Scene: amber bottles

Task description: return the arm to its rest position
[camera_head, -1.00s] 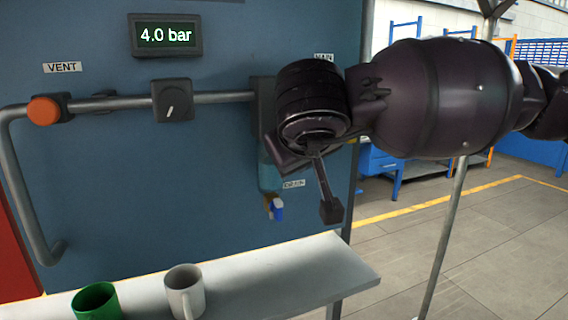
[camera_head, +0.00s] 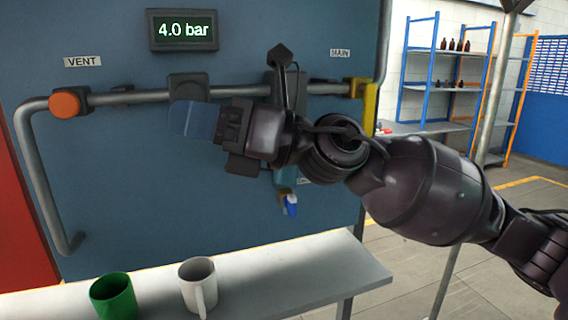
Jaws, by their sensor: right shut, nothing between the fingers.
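My right arm (camera_head: 425,190) comes in from the right edge and reaches across the front of the blue panel. My right gripper (camera_head: 186,119) points left, in front of the pipe and just below the dark knob block. Its bluish fingers are together with nothing between them. My left arm and gripper are not in view.
The blue panel (camera_head: 130,190) carries a pipe (camera_head: 135,97), an orange VENT knob (camera_head: 67,103), a yellow handle (camera_head: 370,100) near the MAIN label and a display (camera_head: 183,31) reading 4.0 bar. A blue-tipped drain tap (camera_head: 291,205) sits below my arm. A green mug (camera_head: 114,296) and a white mug (camera_head: 198,285) stand on the bench (camera_head: 320,275). A shelf (camera_head: 440,85) with several bottles is behind right.

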